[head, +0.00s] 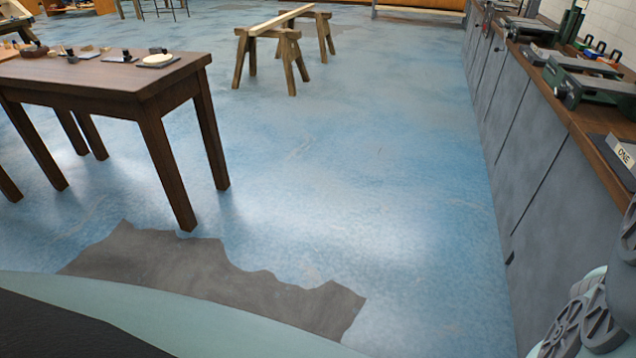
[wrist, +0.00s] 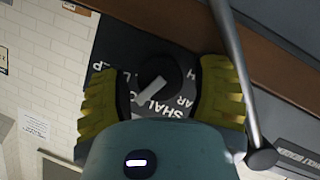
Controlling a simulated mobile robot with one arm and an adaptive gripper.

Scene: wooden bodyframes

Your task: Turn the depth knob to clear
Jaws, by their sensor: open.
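The depth knob (wrist: 153,88), black with a pale grey pointer bar, shows in the wrist view on a dark dial plate with white lettering. The lettering is partly hidden; I can read "SHAL", "AR" and "EP". The pointer slants across the dial, but I cannot tell which word it marks. My gripper (wrist: 160,94) is open, its yellow ribbed fingers standing on the left and right of the knob with gaps between. The teal gripper body hides the lower part of the dial. The knob and gripper cannot be made out in the head view.
A metal rod (wrist: 236,75) with a dark ball end crosses close by the right finger. In the head view, a workbench (head: 570,105) with green machines (head: 590,90) runs along the right. A wooden table (head: 130,80) stands left, sawhorses (head: 285,45) farther back; the blue floor between is clear.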

